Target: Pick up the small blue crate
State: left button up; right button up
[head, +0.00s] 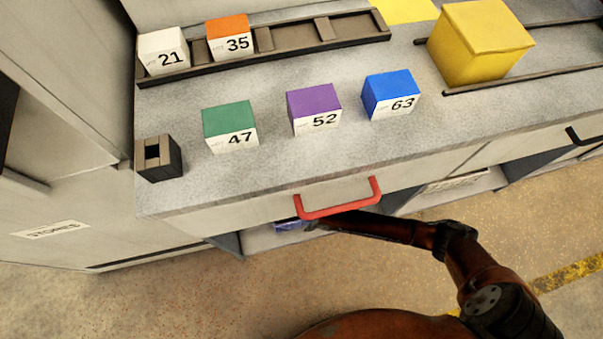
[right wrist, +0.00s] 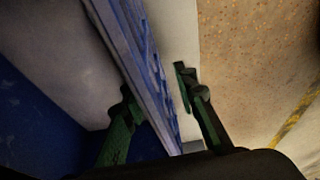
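The small blue crate (head: 288,225) shows only as a bit of blue under the counter's front edge in the head view; the counter hides the rest. In the right wrist view a ribbed blue crate wall (right wrist: 140,70) runs between the two fingers of my right gripper (right wrist: 155,86). The fingers are apart, one on each side of the wall. A gap shows between the wall and the right finger; the left finger is close to the wall, and I cannot tell if it touches. In the head view my right arm reaches under the counter. My left gripper is not in view.
A red handle (head: 338,198) juts from the counter front just above my right arm. Numbered cubes, green (head: 230,126), purple (head: 314,108) and blue (head: 390,94), stand on the counter (head: 270,180). A dark blue surface (right wrist: 35,125) lies left in the wrist view. The floor is clear.

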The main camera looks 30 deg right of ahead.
jog(key=shift+c, duration=0.5)
grip_shut()
